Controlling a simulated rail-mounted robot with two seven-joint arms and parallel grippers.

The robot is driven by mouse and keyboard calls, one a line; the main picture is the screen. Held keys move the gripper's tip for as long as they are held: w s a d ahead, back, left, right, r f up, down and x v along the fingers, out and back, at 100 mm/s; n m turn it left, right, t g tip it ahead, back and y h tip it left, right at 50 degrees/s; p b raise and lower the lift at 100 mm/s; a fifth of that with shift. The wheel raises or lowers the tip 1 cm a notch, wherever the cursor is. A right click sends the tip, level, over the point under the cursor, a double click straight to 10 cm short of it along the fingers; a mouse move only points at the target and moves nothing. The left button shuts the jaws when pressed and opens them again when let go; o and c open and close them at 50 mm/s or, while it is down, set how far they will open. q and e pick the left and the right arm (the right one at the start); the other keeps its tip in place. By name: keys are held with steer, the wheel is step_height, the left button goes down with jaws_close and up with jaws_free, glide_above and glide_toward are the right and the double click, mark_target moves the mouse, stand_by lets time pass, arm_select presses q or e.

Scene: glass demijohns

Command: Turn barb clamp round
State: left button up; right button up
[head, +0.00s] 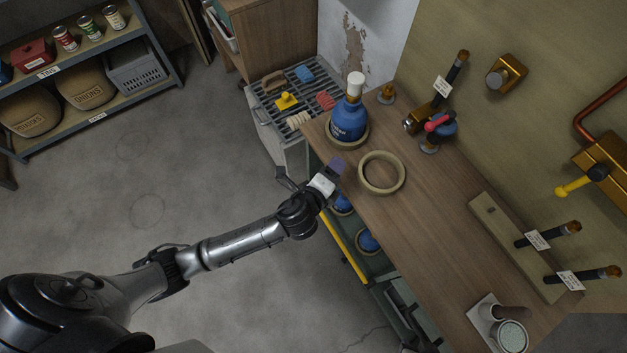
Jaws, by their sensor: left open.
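I cannot pick out the barb clamp for certain. A small fitting with a red-pink lever (437,123) and a blue body stands near the back edge of the bench, beside a brass fitting (415,122) with a tagged black hose end (457,66). My left gripper (326,180) is at the bench's front edge, left of the empty tan ring (382,172) and well short of the lever fitting. It is open; a white block and a purple patch show at its tip, and I cannot tell what they are. My right gripper is out of view.
A blue demijohn (349,122) with a white cap sits in a ring on the wooden bench (425,220). Blue demijohns (368,240) sit below. The bench middle is clear.

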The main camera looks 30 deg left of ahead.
arm_select(q)
steer(key=s+n, duration=0.1)
steer(key=s+a+n+g, duration=0.1)
steer(key=s+n, duration=0.1)
steer(key=s+a+f+n+g+y, duration=0.1)
steer(key=s+n, duration=0.1)
steer(key=shift+a+p, duration=0.15)
steer(key=shift+p, duration=0.25)
